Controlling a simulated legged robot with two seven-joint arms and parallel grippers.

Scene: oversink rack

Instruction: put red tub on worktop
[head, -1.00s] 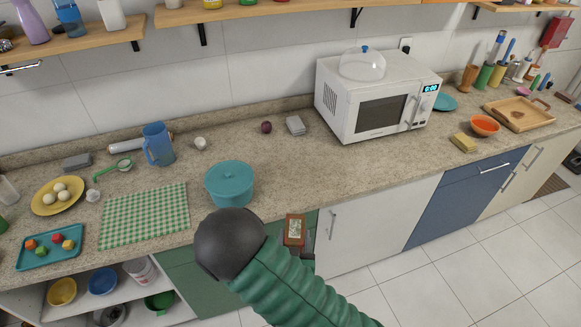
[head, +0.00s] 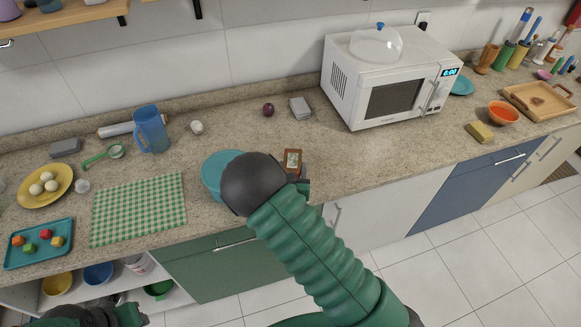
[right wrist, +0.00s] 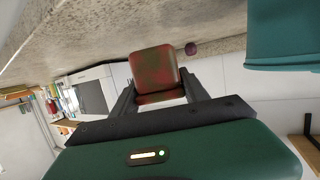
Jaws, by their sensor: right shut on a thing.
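The red tub (head: 292,157), a small reddish-brown box shape, is held in my right gripper (head: 297,172), which is largely hidden behind my own dark wrist and green arm. In the right wrist view the red tub (right wrist: 153,72) sits between the two fingers of the right gripper (right wrist: 157,92). The granite worktop (head: 350,160) lies behind and around the tub in the head view; I cannot tell the gap between them. My left gripper (head: 108,312) shows only partly at the bottom left, its jaws unclear.
A green checked cloth (head: 138,208) lies left. Bare worktop shows right of the tub.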

